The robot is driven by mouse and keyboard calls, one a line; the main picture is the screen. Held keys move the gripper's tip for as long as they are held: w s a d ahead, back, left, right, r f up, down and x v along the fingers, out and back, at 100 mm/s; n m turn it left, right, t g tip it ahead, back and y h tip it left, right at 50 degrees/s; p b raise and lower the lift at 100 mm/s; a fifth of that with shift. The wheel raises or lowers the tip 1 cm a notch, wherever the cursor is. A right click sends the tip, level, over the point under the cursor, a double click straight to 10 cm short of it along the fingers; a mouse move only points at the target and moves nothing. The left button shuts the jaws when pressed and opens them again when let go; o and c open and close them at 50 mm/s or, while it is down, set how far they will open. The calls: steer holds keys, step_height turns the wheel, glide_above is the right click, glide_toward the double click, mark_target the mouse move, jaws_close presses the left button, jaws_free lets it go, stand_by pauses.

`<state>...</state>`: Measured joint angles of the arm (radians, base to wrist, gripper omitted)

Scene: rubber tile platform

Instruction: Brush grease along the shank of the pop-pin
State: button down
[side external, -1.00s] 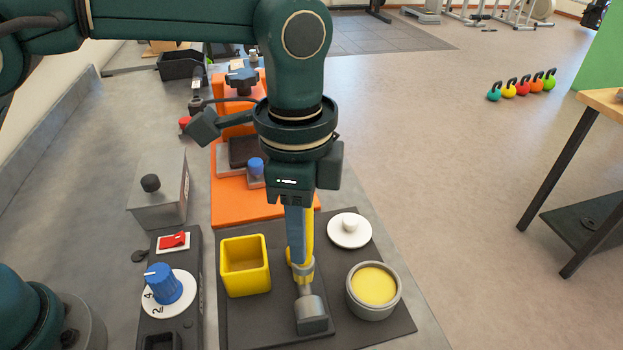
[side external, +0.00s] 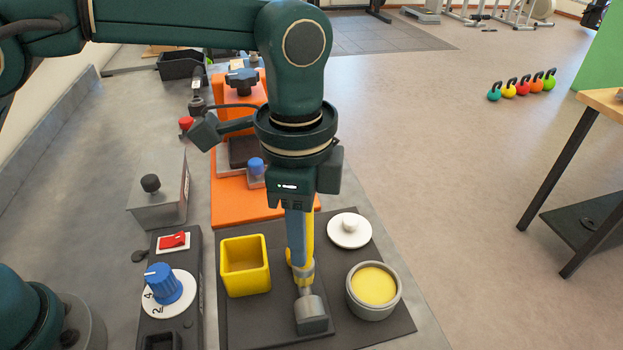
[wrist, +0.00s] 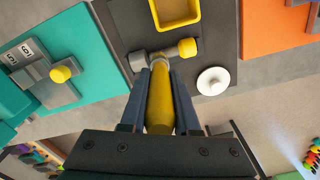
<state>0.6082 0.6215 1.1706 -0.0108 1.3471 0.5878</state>
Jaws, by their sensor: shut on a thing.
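My gripper (side external: 299,262) points down over the dark mat (side external: 245,318), shut on a yellow-handled tool, apparently the brush (side external: 309,235). Its handle (wrist: 161,98) shows between my fingers in the wrist view. The brush's tip cannot be made out. Just below lies what looks like the pop-pin, with a grey shank (side external: 304,291), a yellow knob and a grey holder (side external: 313,318) at the near end. In the wrist view the yellow knob (wrist: 188,47) is at the right end. Whether brush and shank touch is unclear. The grey pot of yellow grease (side external: 373,287) stands open to the right.
A yellow square bin (side external: 245,265) stands left of my gripper. A white lid (side external: 349,230) lies on the mat to the right. A control strip with a blue dial (side external: 162,284) and red switch (side external: 173,240) is at the left. An orange fixture (side external: 238,202) stands behind.

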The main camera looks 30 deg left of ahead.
steer(key=shift+f, duration=0.45)
stand_by(0.6)
steer(key=shift+w+a, duration=0.1)
steer(key=shift+w+a, duration=0.6)
steer(key=shift+w, duration=0.05)
steer(key=shift+s+d, duration=0.1)
steer(key=shift+s+d, duration=0.65)
steer(key=shift+s, duration=0.05)
stand_by(0.3)
steer(key=shift+w+a, duration=0.8)
steer(key=shift+s+d, duration=0.1)
steer(key=shift+d, duration=0.05)
